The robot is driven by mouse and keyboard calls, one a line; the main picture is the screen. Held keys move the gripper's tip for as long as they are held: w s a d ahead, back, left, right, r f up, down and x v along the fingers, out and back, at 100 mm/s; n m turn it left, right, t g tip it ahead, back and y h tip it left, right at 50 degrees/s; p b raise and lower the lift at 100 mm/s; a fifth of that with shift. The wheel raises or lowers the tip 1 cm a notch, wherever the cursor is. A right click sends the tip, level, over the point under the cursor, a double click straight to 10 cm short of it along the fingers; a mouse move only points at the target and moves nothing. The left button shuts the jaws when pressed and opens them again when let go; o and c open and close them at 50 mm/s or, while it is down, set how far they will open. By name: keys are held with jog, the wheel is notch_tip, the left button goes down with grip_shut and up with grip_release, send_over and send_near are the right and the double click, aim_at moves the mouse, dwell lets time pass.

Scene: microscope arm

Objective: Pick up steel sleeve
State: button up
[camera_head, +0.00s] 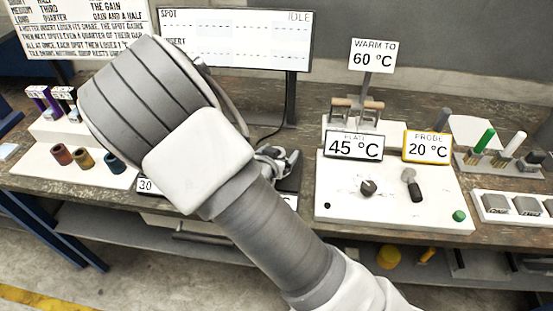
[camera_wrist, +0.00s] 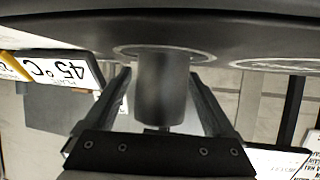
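A dark grey cylinder (camera_wrist: 162,88), which I take to be the steel sleeve, stands out from a pale ring in a dark rounded surface (camera_wrist: 75,32) in the wrist view. My gripper (camera_wrist: 161,75) has one finger on each side of it. The fingers are spread, with gaps showing between them and the near part of the cylinder; contact at the tips cannot be told. In the head view my gripper (camera_head: 278,160) is small beside my arm, over a dark item on the bench. The cylinder cannot be made out there.
A white panel (camera_head: 335,209) with a 45 °C sign (camera_head: 354,146), a 20 °C sign (camera_head: 427,148) and knobs stands to the right. A white rack (camera_head: 100,180) with coloured sleeves stands at left. A display (camera_head: 235,40) rises behind. My arm hides the bench centre.

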grip_shut()
jog(key=shift+r, duration=0.15)
dwell(0.4)
jog(key=shift+r, duration=0.55)
notch_tip(320, 180, up, 3)
jog(key=shift+f+p, duration=0.1)
jog(key=shift+p, duration=0.35)
jog(key=s+d+r+b, duration=0.5)
jog(key=d+r, duration=0.1)
jog(key=d, duration=0.4)
jog(key=shift+s+r, duration=0.15)
jog(key=shift+r, duration=0.2)
